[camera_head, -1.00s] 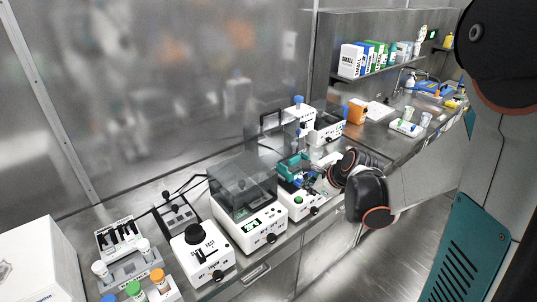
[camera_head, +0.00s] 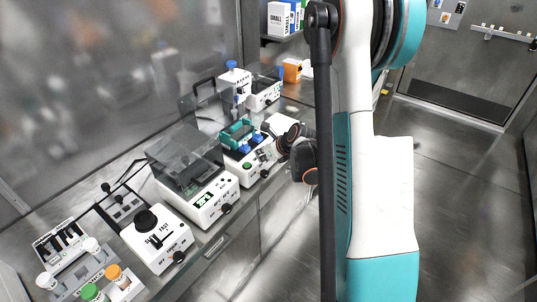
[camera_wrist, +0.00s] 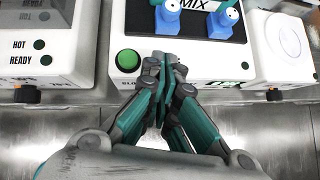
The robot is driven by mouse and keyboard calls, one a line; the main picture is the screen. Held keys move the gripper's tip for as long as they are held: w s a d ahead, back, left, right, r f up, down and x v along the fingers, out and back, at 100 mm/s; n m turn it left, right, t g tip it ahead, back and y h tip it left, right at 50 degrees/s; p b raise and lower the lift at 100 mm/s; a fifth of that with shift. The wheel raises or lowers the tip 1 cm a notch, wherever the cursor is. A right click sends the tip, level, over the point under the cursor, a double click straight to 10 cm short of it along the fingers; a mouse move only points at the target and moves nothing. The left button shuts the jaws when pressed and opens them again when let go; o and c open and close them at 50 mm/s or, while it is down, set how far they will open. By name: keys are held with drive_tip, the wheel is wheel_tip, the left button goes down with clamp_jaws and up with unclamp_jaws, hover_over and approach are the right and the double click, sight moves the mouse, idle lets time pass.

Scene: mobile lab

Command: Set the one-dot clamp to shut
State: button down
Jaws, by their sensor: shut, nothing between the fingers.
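Two blue clamp-like parts, left (camera_wrist: 167,16) and right (camera_wrist: 222,20), stand on the front of a white device marked MIX (camera_wrist: 125,62), at the top of the wrist view. In the head view they are small blue shapes below a teal rack (camera_head: 238,132). My gripper (camera_wrist: 163,62) is shut and empty. Its fingertips are in front of the device's face, just right of the green button (camera_wrist: 128,60) and below the blue parts. In the head view my gripper (camera_head: 268,154) is at the device's front.
A white box with a "HOT READY" panel (camera_wrist: 50,50) is left of the device, and another white unit (camera_wrist: 285,48) is right. In the head view a smoky-lidded machine (camera_head: 212,201), a dial unit (camera_head: 157,238) and capped bottles (camera_head: 116,278) line the bench. The floor at right is open.

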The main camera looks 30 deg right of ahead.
sight(248, 152)
drive_tip(key=shift+w+a+f, duration=0.15)
drive_tip(key=shift+w+a, duration=0.05)
drive_tip(key=shift+w, duration=1)
drive_tip(key=shift+w+a+f, duration=0.15)
drive_tip(key=shift+w, duration=1)
